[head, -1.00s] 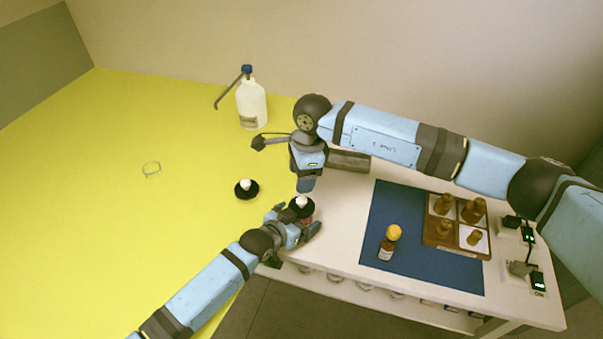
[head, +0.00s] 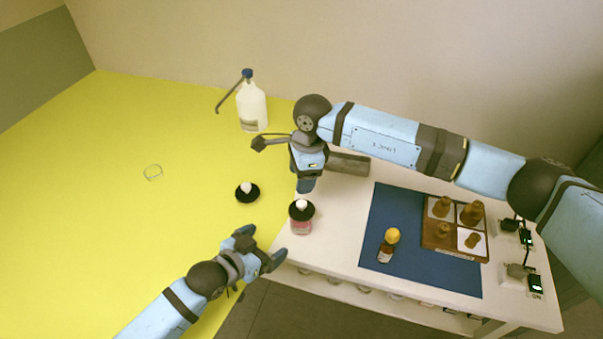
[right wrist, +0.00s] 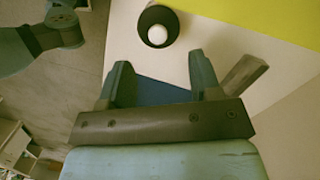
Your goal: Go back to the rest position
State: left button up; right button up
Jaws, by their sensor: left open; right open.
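My left gripper (head: 261,250) is open and empty in the head view, over the edge of the yellow surface, left of and apart from a pink bottle (head: 301,226) with a black collar and white top. That bottle stands on the white table near its left edge. My right gripper (head: 305,184) is above the white table, behind the pink bottle. In the right wrist view its two fingers (right wrist: 158,82) are apart with nothing between them. A round black collar with a white top (right wrist: 158,27) shows beyond the fingers there.
A blue mat (head: 400,275) holds an amber bottle with a yellow cap (head: 388,248) and a wooden tray (head: 455,250) with several brown bottles.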

dwell(0.4)
